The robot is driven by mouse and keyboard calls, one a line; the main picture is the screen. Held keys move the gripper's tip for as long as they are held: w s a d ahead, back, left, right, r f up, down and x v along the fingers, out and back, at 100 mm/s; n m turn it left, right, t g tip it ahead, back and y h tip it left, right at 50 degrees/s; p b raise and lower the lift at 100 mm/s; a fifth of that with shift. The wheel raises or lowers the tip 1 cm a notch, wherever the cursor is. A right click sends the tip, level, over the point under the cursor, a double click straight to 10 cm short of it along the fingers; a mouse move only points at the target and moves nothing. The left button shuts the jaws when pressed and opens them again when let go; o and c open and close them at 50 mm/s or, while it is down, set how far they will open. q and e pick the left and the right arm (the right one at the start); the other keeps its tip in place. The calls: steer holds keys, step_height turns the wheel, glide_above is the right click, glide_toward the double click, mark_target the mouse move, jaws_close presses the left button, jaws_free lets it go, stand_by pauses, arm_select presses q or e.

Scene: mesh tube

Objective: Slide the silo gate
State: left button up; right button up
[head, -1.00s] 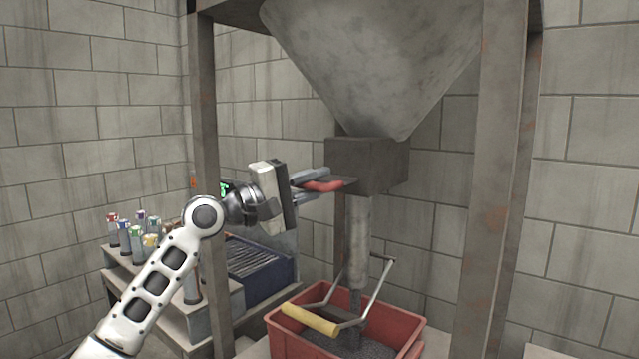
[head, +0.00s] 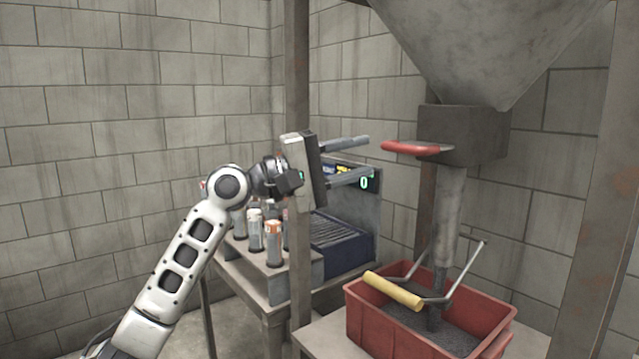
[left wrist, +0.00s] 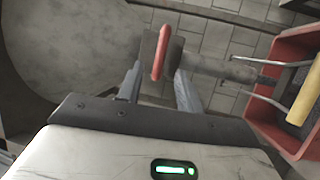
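The silo's grey hopper (head: 480,45) narrows to a dark gate box (head: 480,135). The gate's red handle (head: 410,147) sticks out from the box's left side. My left gripper (head: 366,158) is open and empty, with its two fingers pointing at the handle and a gap left between tips and handle. In the left wrist view the red handle (left wrist: 161,52) lies ahead, between the two fingers (left wrist: 158,85). A grey spout pipe (head: 449,215) runs down from the box. My right gripper is not in view.
A red bin (head: 430,330) of dark grains with a yellow-handled frame (head: 393,290) stands under the spout. A bench at left holds several capped tubes (head: 255,230) and a dark blue machine (head: 340,240). Steel posts (head: 299,90) flank the silo.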

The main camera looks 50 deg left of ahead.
arm_select(q)
steer(key=b+v, duration=0.1)
steer(key=v, duration=0.5)
steer(key=shift+r, duration=0.1)
stand_by(0.3)
steer(key=w+d+f+m+g+y, duration=0.1)
steer(key=w+d+f+y, duration=0.1)
steer(key=f, duration=0.8)
steer(key=w+d+f+m+g+y, duration=0.1)
steer(key=d+f+g, duration=0.1)
steer(key=f, duration=0.8)
steer(key=w+d+f+m+g+y, duration=0.1)
steer(key=w+d+f+y, duration=0.1)
steer(key=f, duration=0.8)
steer(key=s+d+f+m+g+y, duration=0.1)
steer(key=s+d+f+m, duration=0.15)
steer(key=f, duration=0.35)
steer(key=s+d+f+m+g, duration=0.1)
steer(key=s+d+f, duration=0.1)
steer(key=d+f, duration=0.25)
steer(key=s+d+f+m, duration=0.3)
steer(key=s+d+f, duration=0.2)
steer(key=d, duration=0.2)
steer(key=s+d+f+m+g, duration=0.1)
steer(key=s+d+f+m, duration=0.3)
steer(key=s+d, duration=0.2)
steer(key=shift+s+d+f, duration=0.3)
steer(key=shift+d+f, duration=0.1)
steer(key=shift+d, duration=0.4)
